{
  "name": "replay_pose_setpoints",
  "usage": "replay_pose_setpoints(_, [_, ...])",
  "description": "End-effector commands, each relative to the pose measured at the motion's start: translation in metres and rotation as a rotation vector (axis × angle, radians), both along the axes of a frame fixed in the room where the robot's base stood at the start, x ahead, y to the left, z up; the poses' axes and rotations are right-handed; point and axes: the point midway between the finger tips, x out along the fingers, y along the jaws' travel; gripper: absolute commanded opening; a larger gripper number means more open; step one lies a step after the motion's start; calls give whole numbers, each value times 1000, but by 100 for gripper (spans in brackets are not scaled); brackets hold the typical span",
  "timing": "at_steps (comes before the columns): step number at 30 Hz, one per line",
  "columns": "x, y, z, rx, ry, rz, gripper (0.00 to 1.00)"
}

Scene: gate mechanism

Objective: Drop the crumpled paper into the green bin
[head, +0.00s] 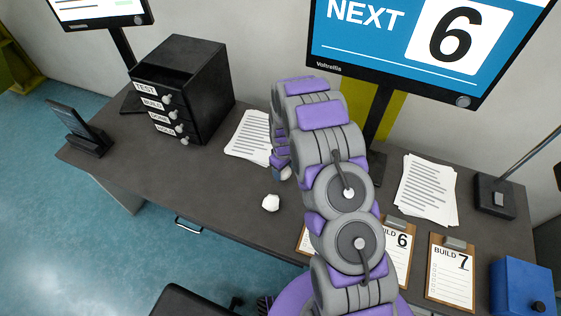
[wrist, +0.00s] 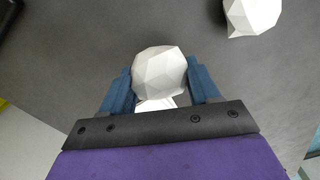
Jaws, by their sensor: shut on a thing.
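A white faceted crumpled paper (wrist: 158,72) sits between the two blue fingers of my gripper (wrist: 160,84) in the wrist view, with the jaws shut on it. In the head view my gripper (head: 283,174) is low over the desk, mostly hidden behind my arm. A second white crumpled paper (head: 270,203) lies loose on the desk, nearer the front edge; it also shows at the top right of the wrist view (wrist: 252,14). No green bin can be made out for certain.
The dark desk (head: 200,190) holds a black drawer unit (head: 185,90), paper stacks (head: 250,138), clipboards (head: 452,272), a blue box (head: 521,288) and monitors (head: 430,45). A yellow-green object (head: 17,65) is cut off at the far left. Blue floor is open at left.

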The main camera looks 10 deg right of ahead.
Motion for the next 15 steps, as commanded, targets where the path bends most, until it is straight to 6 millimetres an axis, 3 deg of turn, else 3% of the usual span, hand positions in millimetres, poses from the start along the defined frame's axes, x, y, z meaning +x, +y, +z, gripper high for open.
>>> replay_pose_setpoints(6, [-47,-2,6,0,9,0,29])
replay_pose_setpoints(15, [-91,-3,8,0,7,1,28])
